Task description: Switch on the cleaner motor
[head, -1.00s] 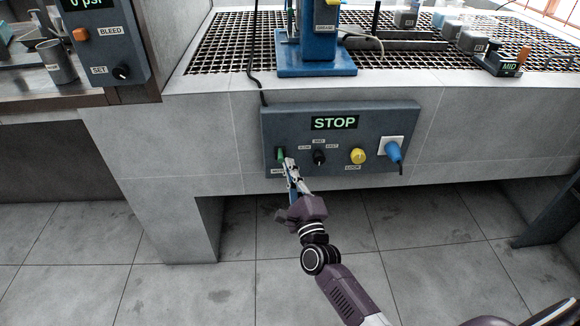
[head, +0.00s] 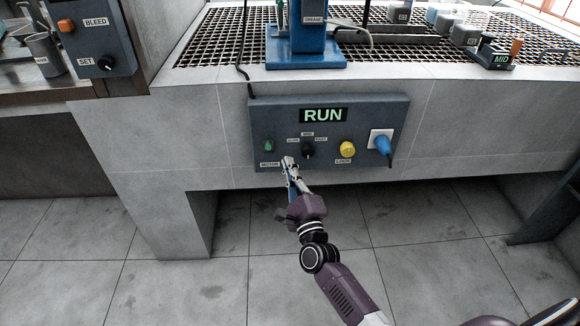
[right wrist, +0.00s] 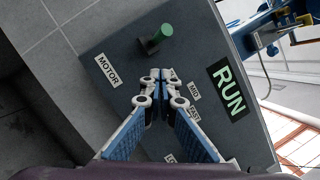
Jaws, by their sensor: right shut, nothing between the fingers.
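A dark grey control panel (head: 380,112) is on the front of the concrete bench, and its display (head: 323,115) reads RUN. The green motor switch (head: 268,146) is at the panel's left, above the MOTOR label (head: 269,164). It also shows as a green-capped lever (right wrist: 154,39) in the right wrist view. My right gripper (head: 287,162) is shut and empty, just below and right of the switch and apart from it. In the right wrist view its fingertips (right wrist: 161,76) are together in front of the panel. My left gripper is not in view.
A black speed knob (head: 308,149), a yellow LOCK knob (head: 347,149) and a blue plug (head: 383,146) sit right of the switch. Another panel (head: 90,45) with BLEED and SET controls is at upper left. A metal grating (head: 215,45) tops the bench.

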